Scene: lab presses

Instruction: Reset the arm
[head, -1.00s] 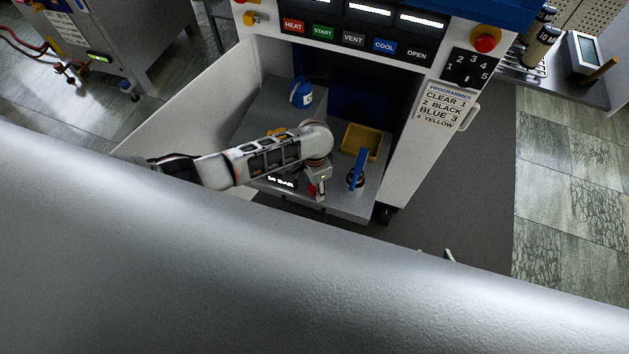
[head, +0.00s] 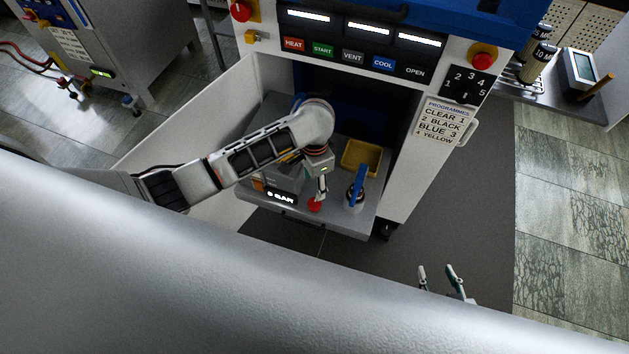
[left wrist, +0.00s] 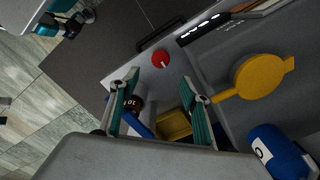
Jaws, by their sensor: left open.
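My left arm (head: 235,160) reaches in from the left over the grey press tray. My left gripper (head: 320,187) points down beside a red round button (head: 315,204) at the tray's front; I cannot tell whether it touches. In the left wrist view, the gripper's (left wrist: 162,82) two teal-padded fingers are apart with nothing held, and the red button (left wrist: 161,57) lies beyond the tips. My right gripper (head: 445,278) shows at the bottom right of the head view, its two fingers apart and empty, over the dark floor mat.
A display (head: 282,197) reading "0 BAR" is left of the button. A blue-handled valve (head: 357,185) and a yellow bin (head: 361,157) stand to its right. The left wrist view shows a yellow round-headed tool (left wrist: 258,78) and a blue container (left wrist: 275,150). The press door (head: 190,125) stands open.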

